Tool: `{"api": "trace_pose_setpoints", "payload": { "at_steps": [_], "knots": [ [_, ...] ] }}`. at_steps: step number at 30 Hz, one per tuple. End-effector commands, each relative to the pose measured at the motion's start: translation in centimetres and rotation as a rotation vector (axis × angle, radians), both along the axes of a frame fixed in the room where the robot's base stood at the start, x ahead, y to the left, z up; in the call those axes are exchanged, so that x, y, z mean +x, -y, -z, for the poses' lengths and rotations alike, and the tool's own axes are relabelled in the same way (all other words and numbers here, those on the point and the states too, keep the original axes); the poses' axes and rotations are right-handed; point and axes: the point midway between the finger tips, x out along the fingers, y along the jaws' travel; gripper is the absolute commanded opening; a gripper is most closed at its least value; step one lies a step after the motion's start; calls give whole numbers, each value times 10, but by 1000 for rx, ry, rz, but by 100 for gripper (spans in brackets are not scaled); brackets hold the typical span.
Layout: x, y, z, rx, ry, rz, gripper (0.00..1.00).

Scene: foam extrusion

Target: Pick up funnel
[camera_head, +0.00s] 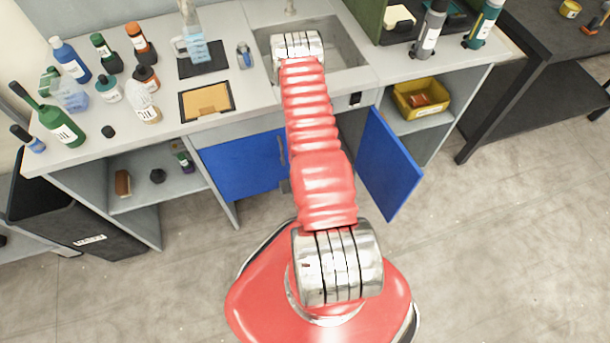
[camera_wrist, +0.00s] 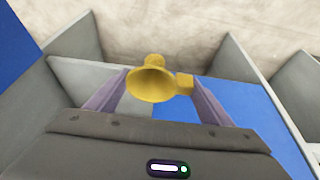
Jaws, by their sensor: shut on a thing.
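The yellow funnel (camera_wrist: 150,82) sits between the two purple-grey fingers of my gripper (camera_wrist: 158,80) in the wrist view. Its round, wide mouth faces the camera and its narrower part points away. A square tab (camera_wrist: 184,84) on its right side meets the right finger, and the left finger meets the rim. My gripper is shut on the funnel. In the head view my red arm reaches over the sink counter and hides the gripper and funnel.
Several bottles stand on the counter (camera_head: 255,112) left of the sink (camera_head: 345,52). A blue cabinet door (camera_head: 388,165) hangs open below on the right. A yellow bin (camera_head: 420,97) sits on the right shelf. The wrist view shows grey cabinet panels around the gripper.

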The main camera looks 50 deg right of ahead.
Motion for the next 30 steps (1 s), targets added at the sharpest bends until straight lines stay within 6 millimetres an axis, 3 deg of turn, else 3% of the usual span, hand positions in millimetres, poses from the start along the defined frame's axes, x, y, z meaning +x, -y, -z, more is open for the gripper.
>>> {"api": "trace_pose_setpoints", "payload": {
  "at_steps": [7,30],
  "knots": [
    [-1,-19,0,0,0,-1,52],
    [-1,-19,0,-1,1,0,52]
  ]
}}
